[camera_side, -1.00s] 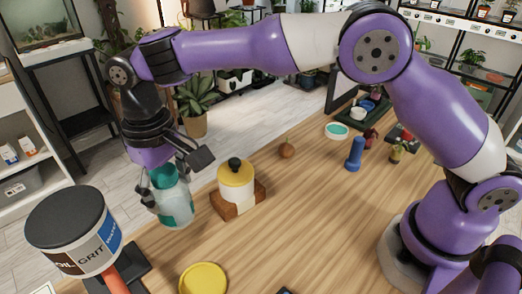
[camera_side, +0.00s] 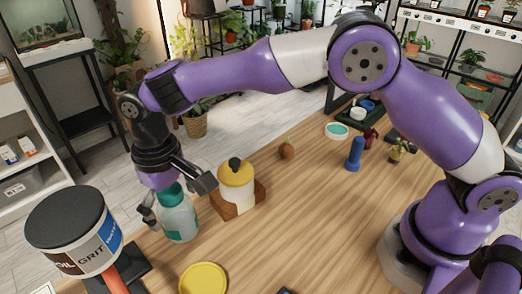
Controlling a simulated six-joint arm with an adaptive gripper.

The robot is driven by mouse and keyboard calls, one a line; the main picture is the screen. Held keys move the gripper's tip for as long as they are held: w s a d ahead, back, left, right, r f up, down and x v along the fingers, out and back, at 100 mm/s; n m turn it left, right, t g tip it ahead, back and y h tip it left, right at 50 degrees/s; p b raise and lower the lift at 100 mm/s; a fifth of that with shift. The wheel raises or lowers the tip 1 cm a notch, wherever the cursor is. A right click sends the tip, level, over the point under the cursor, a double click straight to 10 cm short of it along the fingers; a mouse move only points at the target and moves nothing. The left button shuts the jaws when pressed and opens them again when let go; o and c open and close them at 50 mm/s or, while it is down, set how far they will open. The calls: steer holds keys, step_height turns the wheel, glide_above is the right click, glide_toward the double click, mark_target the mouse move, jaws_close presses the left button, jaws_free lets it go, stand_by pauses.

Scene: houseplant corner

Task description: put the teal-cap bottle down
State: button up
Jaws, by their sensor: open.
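The teal-cap bottle (camera_side: 178,221) is a pale, see-through bottle with a teal label, standing upright on the wooden table (camera_side: 290,215) near its left edge. Its teal cap (camera_side: 170,193) is partly hidden under my gripper. My gripper (camera_side: 176,204) points down over the bottle, with one finger on each side of it. The fingers are spread and open around the bottle's upper part. I cannot tell whether a finger still touches it.
A yellow-topped jar (camera_side: 236,186) on a wooden block stands close to the right of the bottle. A large dark-lidded tub (camera_side: 72,232) stands at the front left. A yellow dish (camera_side: 203,279) lies in front. The table's middle is mostly clear.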

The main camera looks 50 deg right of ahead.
step_height(320, 180, up, 12)
steer(key=shift+r, duration=0.1)
steer(key=s+d+r+m+t, duration=0.1)
steer(key=s+d+r, duration=0.15)
steer(key=d, duration=0.45)
steer(key=s+d+r+t, duration=0.1)
steer(key=d+r, duration=0.3)
steer(key=d, duration=0.2)
steer(key=s+d+f+m+t, duration=0.2)
steer(key=s+d+f, duration=0.4)
steer(key=s+d, duration=0.5)
steer(key=shift+s+f+t, duration=0.2)
steer(key=shift+s+t, duration=0.15)
steer(key=shift+t, duration=0.45)
